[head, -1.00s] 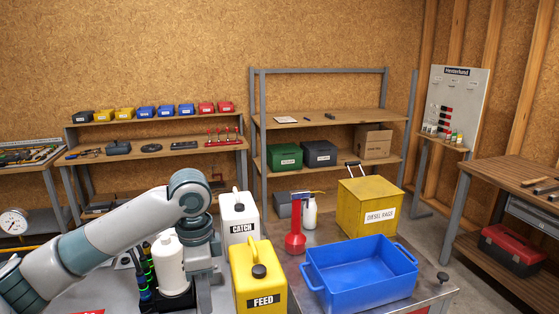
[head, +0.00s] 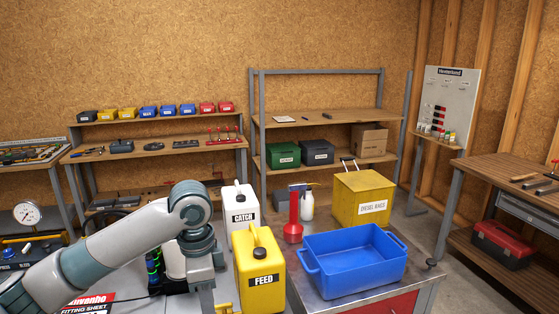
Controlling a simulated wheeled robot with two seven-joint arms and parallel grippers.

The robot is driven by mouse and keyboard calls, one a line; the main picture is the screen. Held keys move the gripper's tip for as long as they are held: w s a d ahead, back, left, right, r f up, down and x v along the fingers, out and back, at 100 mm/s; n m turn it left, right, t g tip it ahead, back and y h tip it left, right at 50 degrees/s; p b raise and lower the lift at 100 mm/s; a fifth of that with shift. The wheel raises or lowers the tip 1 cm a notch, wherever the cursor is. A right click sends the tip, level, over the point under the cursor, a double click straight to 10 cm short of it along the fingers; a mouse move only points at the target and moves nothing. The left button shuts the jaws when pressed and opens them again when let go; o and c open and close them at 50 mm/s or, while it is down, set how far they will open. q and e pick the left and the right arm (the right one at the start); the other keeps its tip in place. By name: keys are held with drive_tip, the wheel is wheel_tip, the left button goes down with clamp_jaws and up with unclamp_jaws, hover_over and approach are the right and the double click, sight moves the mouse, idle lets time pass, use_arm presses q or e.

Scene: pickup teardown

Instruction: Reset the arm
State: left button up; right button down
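My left arm comes in from the left and bends down at the wrist. Its gripper (head: 205,297) points down beside the yellow FEED jug (head: 259,275), on that jug's left. The fingertips are cut off by the bottom edge, so I cannot see whether they are open or hold anything. A white CATCH jug (head: 240,212) stands behind the FEED jug. A white bottle (head: 174,262) is mostly hidden behind my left wrist. My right gripper is not in view.
A blue tub (head: 355,270), a red can (head: 293,222) and a yellow DIESEL RAGS box (head: 361,197) stand on the metal bench right of the jugs. A fitting sheet (head: 100,304) lies under my forearm. A pressure gauge (head: 27,214) stands at the left. Shelves line the back wall.

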use_arm(q)
drive_tip(key=s+d+f+n+t+h, duration=0.1)
drive_tip(key=s+d+f+h, duration=0.2)
drive_tip(key=f, duration=0.4)
drive_tip(key=s+d+f+n, duration=0.2)
drive_tip(key=s+d+f, duration=0.1)
drive_tip(key=s+f, duration=0.25)
drive_tip(key=s+d+f+n+t+h, duration=0.1)
drive_tip(key=s+d+f+h, duration=0.2)
drive_tip(key=f, duration=0.5)
drive_tip(key=s+a+f+n+t+y, duration=0.1)
drive_tip(key=s+a+f+n+y, duration=0.25)
drive_tip(key=s+a, duration=0.55)
drive_tip(key=s+a+f+n+t+y, duration=0.1)
drive_tip(key=s+a+f+n+y, duration=0.1)
drive_tip(key=s+a+f+n, duration=0.65)
drive_tip(key=s+d+f+m+g+b, duration=0.1)
drive_tip(key=s+f+m+b, duration=0.1)
drive_tip(key=f, duration=1.2)
drive_tip(key=s+f+m+g+b, duration=0.1)
drive_tip(key=s+f+m+b, duration=0.1)
drive_tip(key=f, duration=1.3)
drive_tip(key=s+a+f+g+b, duration=0.1)
drive_tip(key=s+a+f+b, duration=0.2)
drive_tip(key=s+f, duration=1.5)
wheel_tip(320, 180, down, 3)
drive_tip(key=shift+r+y, duration=0.2)
drive_tip(key=shift+y, duration=0.15)
